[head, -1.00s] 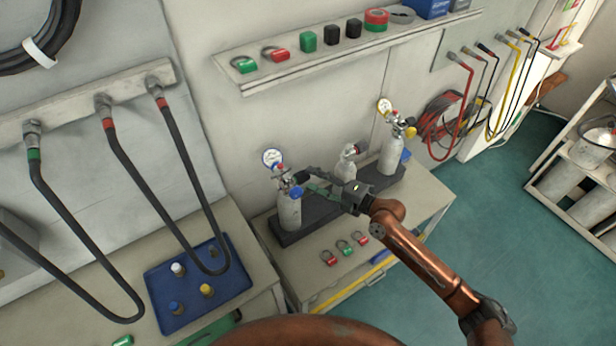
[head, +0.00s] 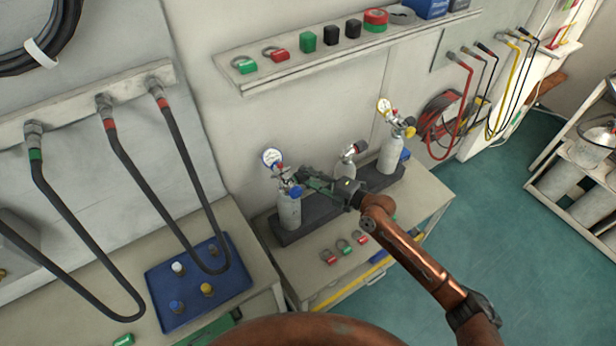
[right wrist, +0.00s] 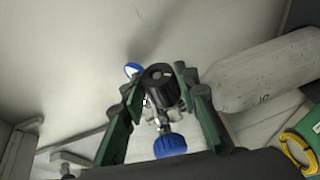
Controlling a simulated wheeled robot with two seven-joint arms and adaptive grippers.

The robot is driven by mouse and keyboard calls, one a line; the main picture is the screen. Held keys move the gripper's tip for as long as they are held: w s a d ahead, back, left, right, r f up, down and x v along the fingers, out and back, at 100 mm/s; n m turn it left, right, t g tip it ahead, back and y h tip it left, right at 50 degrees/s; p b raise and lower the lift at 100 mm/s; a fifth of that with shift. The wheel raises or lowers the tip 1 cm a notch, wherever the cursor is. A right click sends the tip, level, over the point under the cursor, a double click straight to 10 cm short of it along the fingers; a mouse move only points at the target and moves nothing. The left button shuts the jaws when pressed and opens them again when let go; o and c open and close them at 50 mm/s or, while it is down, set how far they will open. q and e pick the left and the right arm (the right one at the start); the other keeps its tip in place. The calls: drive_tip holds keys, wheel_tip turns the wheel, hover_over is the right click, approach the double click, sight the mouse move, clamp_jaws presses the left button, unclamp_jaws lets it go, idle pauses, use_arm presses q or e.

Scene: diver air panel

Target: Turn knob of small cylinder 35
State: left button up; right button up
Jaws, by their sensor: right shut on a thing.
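Three small grey cylinders stand in a dark rack (head: 322,213) on the bench. The left one (head: 289,212) carries a blue-rimmed gauge (head: 272,158) and a blue knob (head: 295,192). My right gripper (head: 302,177) reaches its valve from the right. In the right wrist view, my green fingers (right wrist: 161,92) are shut on a black round knob (right wrist: 161,76); the blue knob shows below it (right wrist: 170,145). The middle cylinder (head: 347,166) is partly hidden by my gripper. The right one (head: 391,156) has a yellow-rimmed gauge. I cannot read number 35 on any cylinder. My left gripper is out of view.
Red and green tags (head: 344,246) lie on the bench in front of the rack. A blue tray (head: 244,283) with several small knobs is at left. Black hoses (head: 122,165) hang on the left wall. A shelf (head: 300,70) with small items runs above.

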drive_tip(key=c, duration=0.3)
drive_tip(key=shift+r, duration=0.1)
drive_tip(key=shift+w+r+m+g+h+p, duration=0.1)
drive_tip(key=shift+r+m+g+h+p, duration=0.25)
drive_tip(key=shift+g+h+p, duration=0.6)
drive_tip(key=shift+m+g+h+p, duration=0.25)
drive_tip(key=shift+g+h+p, duration=0.3)
drive_tip(key=shift+p, duration=0.4)
drive_tip(key=shift+a+m+g+h+p, duration=0.1)
drive_tip(key=shift+m+g+h+p, duration=0.2)
drive_tip(key=shift+g+h+p, duration=0.45)
